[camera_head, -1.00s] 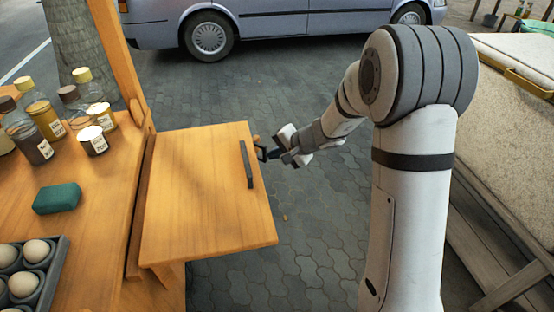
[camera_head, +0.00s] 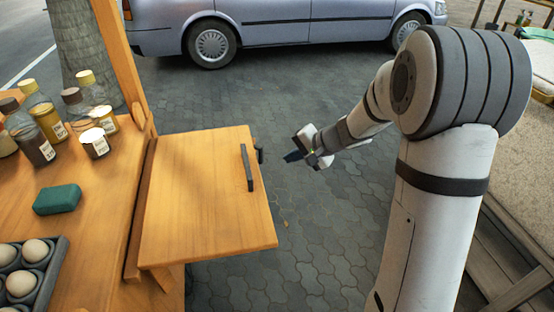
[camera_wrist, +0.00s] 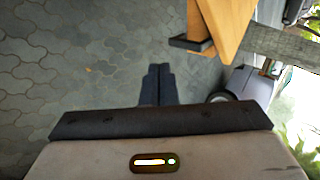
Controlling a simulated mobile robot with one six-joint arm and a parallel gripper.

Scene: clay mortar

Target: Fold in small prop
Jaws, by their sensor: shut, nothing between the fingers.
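The folding wooden leaf (camera_head: 195,205) stands out level from the right side of the counter, with a dark bar handle (camera_head: 247,168) on top. A small dark piece (camera_head: 260,155) shows just past its right edge; I cannot tell whether it belongs to the prop. A wooden support (camera_head: 163,279) shows under the leaf's near left corner. My gripper (camera_head: 290,157) is shut and empty, to the right of the leaf and apart from it. In the wrist view its dark fingers (camera_wrist: 158,85) are together over paving, below and left of the leaf (camera_wrist: 228,28) and a dark bracket (camera_wrist: 190,43).
The counter (camera_head: 95,215) holds several jars, a green block (camera_head: 57,199) and an egg tray (camera_head: 52,285). A car (camera_head: 290,22) is parked behind. A pale padded bench (camera_head: 520,150) stands at right. Paving between leaf and arm is free.

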